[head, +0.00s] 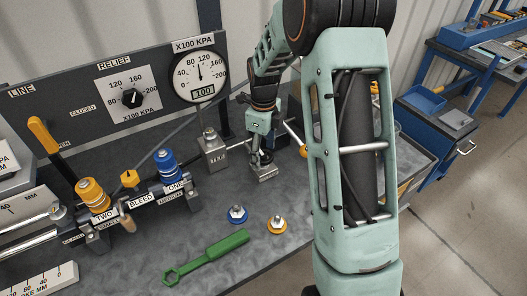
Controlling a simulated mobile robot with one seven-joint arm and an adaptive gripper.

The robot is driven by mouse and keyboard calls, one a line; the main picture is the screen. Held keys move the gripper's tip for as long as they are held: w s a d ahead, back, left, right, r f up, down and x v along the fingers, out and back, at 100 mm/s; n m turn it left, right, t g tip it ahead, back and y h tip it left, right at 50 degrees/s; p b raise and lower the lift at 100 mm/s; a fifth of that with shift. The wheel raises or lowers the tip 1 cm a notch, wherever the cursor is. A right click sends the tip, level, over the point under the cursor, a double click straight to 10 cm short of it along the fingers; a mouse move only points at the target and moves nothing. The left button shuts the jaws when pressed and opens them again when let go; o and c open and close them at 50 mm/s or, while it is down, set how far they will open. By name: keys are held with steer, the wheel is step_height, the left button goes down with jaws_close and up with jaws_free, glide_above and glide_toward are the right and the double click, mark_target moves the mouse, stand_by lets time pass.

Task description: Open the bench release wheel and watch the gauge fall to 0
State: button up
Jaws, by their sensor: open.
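The round gauge (200,76), marked X100 KPA, is on the grey panel at upper centre. Its needle points nearly straight up and its small window reads 100. A grey metal block (214,158) with a small label and a stem on top stands on the bench below the gauge; the label is too small to read surely. My gripper (262,169) is just right of this block, pointing down, open and low over the bench. I cannot make out the release wheel; my gripper and arm hide part of this area.
A green wrench (206,257), a blue-ringed fitting (237,214) and a yellow-ringed fitting (276,225) lie on the bench front. Couplers labelled TWO (93,196) and ONE (167,167) stand at left. A RELIEF knob (131,98) and yellow-handled lever (46,136) are behind them.

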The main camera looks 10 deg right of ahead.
steer(key=c, duration=1.2)
steer(key=shift+o, duration=0.2)
